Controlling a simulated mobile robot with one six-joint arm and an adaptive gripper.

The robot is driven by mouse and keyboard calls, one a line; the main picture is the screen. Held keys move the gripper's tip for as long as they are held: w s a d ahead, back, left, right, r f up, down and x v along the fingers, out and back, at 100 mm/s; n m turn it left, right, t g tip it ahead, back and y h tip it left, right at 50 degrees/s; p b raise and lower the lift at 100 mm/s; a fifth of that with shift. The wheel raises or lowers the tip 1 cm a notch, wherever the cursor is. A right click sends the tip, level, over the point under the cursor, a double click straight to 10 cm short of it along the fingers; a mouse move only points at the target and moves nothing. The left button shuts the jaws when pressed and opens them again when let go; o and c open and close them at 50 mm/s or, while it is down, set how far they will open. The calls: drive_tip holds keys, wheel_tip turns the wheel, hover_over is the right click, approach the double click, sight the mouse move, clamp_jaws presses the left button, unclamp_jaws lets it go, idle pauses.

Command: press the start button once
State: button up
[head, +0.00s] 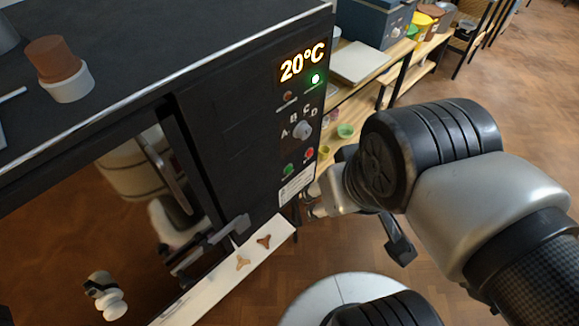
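The dark control panel (262,130) is on the front of a black kiln. It has a green button (289,170) and a red button (309,153), side by side, with small labels too blurred to read. Above them are a dial (302,130) marked A to D, a lit green lamp (315,79), an unlit brownish lamp (289,96) and a display (302,63) reading 20°C. My gripper (313,203) is low by the panel's right edge, right of and below the buttons. It is mostly hidden behind my wrist, so its fingers are unclear. Both buttons are uncovered.
A black door handle (215,238) juts from the kiln front. A pale ledge (205,284) below holds two small three-armed pieces. A brown and white pot (63,75) stands on the kiln top. Wooden shelves (395,77) stand behind, with open floor to the right.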

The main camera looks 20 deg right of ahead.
clamp_jaws()
idle(0.4)
idle(1.2)
